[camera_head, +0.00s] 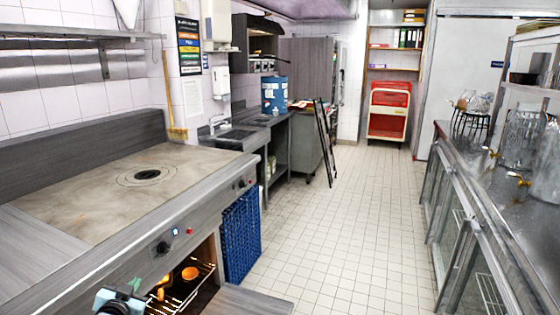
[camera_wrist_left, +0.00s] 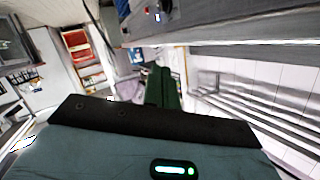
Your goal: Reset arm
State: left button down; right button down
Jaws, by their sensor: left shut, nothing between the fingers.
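My left gripper (camera_head: 135,285) shows at the bottom left of the head view, in front of the stove's front panel and just left of the open oven. In the left wrist view its green fingers (camera_wrist_left: 160,78) are together with nothing between them. My right gripper is in neither view.
The stove (camera_head: 75,205) with a flat top fills the left. Its lit oven holds a rack with an orange dish (camera_head: 190,273). A blue crate (camera_head: 241,236) stands beside it. A glass-fronted counter (camera_head: 485,225) lines the right. The tiled floor (camera_head: 345,215) between is clear.

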pick_arm(q)
jog(key=s+d+f+g+h, duration=0.1)
jog(key=s+d+f+g, duration=0.1)
jog(key=s+d+f, duration=0.6)
jog(key=s+d+f+g+h, duration=0.1)
jog(key=s+d+f+h, duration=0.15)
jog(key=s+f, duration=0.8)
jog(key=s+d+g, duration=0.1)
jog(key=s+d, duration=0.1)
jog(key=s, duration=0.7)
jog(key=s+d+f+g, duration=0.1)
jog(key=s+d, duration=0.2)
jog(key=s, duration=0.6)
jog(key=s+d+f+n+g, duration=0.1)
jog(key=s+d, duration=0.2)
jog(key=s, duration=0.6)
jog(key=shift+d+h, duration=0.25)
jog(key=shift+h, duration=0.1)
